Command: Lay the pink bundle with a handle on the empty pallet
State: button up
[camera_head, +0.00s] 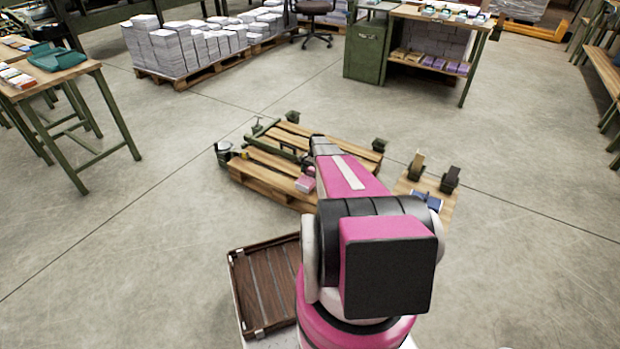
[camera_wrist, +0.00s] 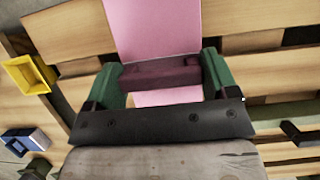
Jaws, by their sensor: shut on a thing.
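In the wrist view my gripper (camera_wrist: 160,74) has its two green fingers on either side of the dark maroon handle of the pink bundle (camera_wrist: 152,28) and is shut on it. The bundle's pink surface shows on both sides of the handle. In the head view the pink bundle (camera_head: 305,184) shows in part beside my arm, over the front of the wooden pallet (camera_head: 262,180); my arm hides the gripper there. The pallet's slats (camera_wrist: 60,35) lie behind the bundle in the wrist view. I cannot tell whether the bundle touches them.
Green and black fixtures (camera_head: 257,127) stand around the pallet. A small wooden board (camera_head: 440,206) with a blue item (camera_head: 427,199) lies to the right. A brown slatted tray (camera_head: 262,285) is near my base. Paper-stack pallets (camera_head: 205,78) and tables (camera_head: 60,75) stand farther off; floor between is clear.

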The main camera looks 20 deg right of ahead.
aim_at(310, 176)
jog(key=shift+w+f, duration=0.25)
jog(key=shift+w, duration=0.05)
jog(key=shift+f, duration=1.9)
jog(key=o, duration=1.1)
jog(key=shift+f, duration=0.1)
